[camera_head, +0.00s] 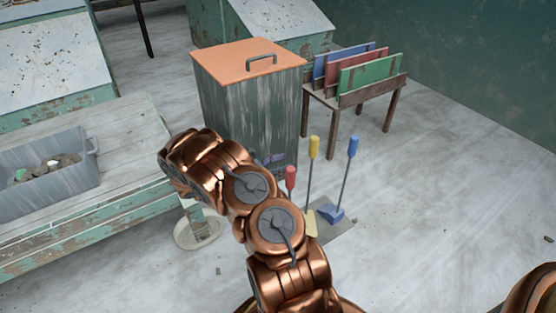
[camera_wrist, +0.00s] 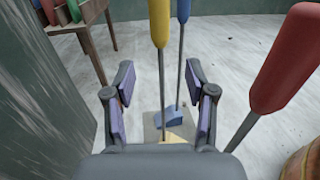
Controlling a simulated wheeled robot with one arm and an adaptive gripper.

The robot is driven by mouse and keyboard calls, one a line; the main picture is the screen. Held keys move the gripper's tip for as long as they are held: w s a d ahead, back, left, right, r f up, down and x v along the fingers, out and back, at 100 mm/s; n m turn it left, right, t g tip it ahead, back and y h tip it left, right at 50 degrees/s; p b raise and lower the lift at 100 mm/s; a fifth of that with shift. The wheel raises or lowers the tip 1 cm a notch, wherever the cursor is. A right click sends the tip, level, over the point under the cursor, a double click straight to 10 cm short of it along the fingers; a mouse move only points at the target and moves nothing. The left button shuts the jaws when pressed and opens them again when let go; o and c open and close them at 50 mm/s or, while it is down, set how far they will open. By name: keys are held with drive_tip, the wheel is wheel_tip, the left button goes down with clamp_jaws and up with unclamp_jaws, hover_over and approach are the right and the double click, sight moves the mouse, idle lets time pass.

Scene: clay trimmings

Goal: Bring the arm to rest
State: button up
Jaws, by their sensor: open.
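My arm, copper-coloured, reaches up from the bottom middle of the head view and bends to the left. My gripper (camera_wrist: 160,100) shows in the wrist view with its two fingers wide apart, open and empty. In the head view its fingers (camera_head: 270,159) show only partly, just past the arm and in front of the bin. Beyond the fingers in the wrist view are a yellow handle (camera_wrist: 159,22) and a blue-bladed tool (camera_wrist: 168,118). A red handle (camera_wrist: 288,60) stands close on the right.
A grey bin with an orange lid (camera_head: 247,61) stands behind my gripper. Tools with red (camera_head: 290,178), yellow (camera_head: 314,147) and blue (camera_head: 353,146) handles stand on a mat (camera_head: 340,226). A worn bench (camera_head: 125,120) holds a grey tub (camera_head: 50,188) at left. Floor at right is mostly clear.

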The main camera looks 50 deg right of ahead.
drive_tip(key=s+a+r+m+g+y+p, duration=0.15)
drive_tip(key=s+a+r+m+p, duration=0.35)
drive_tip(key=r, duration=0.6)
drive_tip(key=s+a+r+m+y+p, duration=0.1)
drive_tip(key=s+a+r+y+p, duration=0.15)
drive_tip(key=r+p, duration=0.55)
drive_tip(key=s+a+r+m+g+y+p, duration=0.1)
drive_tip(key=s+a+r+m+y+p, duration=0.3)
drive_tip(key=r, duration=0.9)
drive_tip(key=s+a+r+m+t+y+p, duration=0.1)
drive_tip(key=s+a+r+t+y+p, duration=0.3)
drive_tip(key=s+a+r+p, duration=0.3)
drive_tip(key=s+a+r+m+t+y+p, duration=0.2)
drive_tip(key=s+a+r+p, duration=0.5)
drive_tip(key=a+r+p, duration=0.7)
drive_tip(key=a+r+t+y, duration=0.1)
drive_tip(key=a+r+y, duration=0.1)
drive_tip(key=a, duration=0.5)
drive_tip(key=shift+s+a+r+t+y+p, duration=0.3)
drive_tip(key=shift+r+t+p, duration=0.1)
drive_tip(key=shift+r, duration=0.5)
